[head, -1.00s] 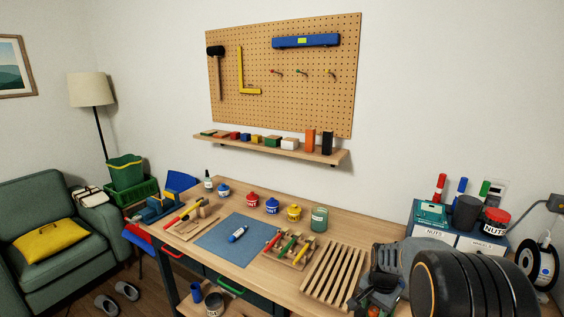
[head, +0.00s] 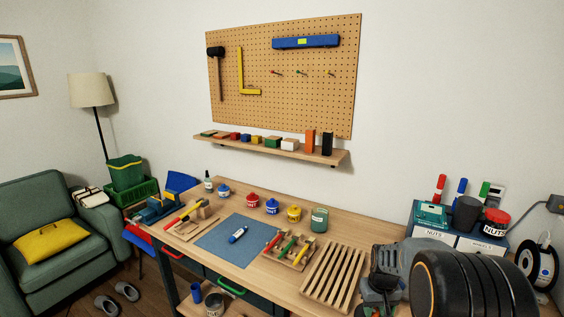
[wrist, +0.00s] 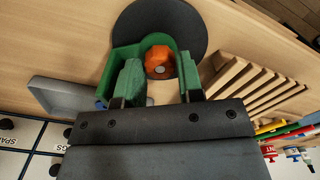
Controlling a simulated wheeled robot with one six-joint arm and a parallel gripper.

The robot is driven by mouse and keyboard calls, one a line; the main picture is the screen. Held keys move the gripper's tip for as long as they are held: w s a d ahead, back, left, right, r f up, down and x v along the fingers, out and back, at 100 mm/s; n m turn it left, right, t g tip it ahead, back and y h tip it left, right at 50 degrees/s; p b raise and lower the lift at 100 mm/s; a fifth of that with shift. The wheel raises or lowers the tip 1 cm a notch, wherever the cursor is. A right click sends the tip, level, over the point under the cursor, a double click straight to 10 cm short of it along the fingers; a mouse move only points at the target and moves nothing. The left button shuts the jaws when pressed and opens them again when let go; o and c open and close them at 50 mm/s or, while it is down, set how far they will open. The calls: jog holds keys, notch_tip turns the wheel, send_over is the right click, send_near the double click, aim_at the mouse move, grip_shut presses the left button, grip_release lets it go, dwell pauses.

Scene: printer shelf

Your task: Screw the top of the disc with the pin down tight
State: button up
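In the wrist view an orange faceted top (wrist: 158,61) with a pale centre sits inside a green U-shaped piece, over a dark round disc (wrist: 193,18). My gripper (wrist: 158,64) has its two fingers apart, one on each side of the orange top. The fingers look open. Whether they touch the top is hard to tell. The pin cannot be made out clearly. In the head view my arm covers most of this spot, at the bench's right front.
A slatted wooden rack (head: 334,273) stands just left of my arm. A grey tray (wrist: 62,96) lies beside the disc in the wrist view. A blue unit (head: 425,228) with labelled drawers, markers and tubs stands behind my arm. A blue mat (head: 216,239) lies farther left.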

jog(key=shift+c, duration=1.1)
jog(key=m, duration=0.7)
jog(key=shift+m, duration=0.3)
jog(key=m, duration=0.4)
jog(key=shift+m, duration=0.4)
jog(key=m, duration=0.5)
jog(key=o, duration=0.4)
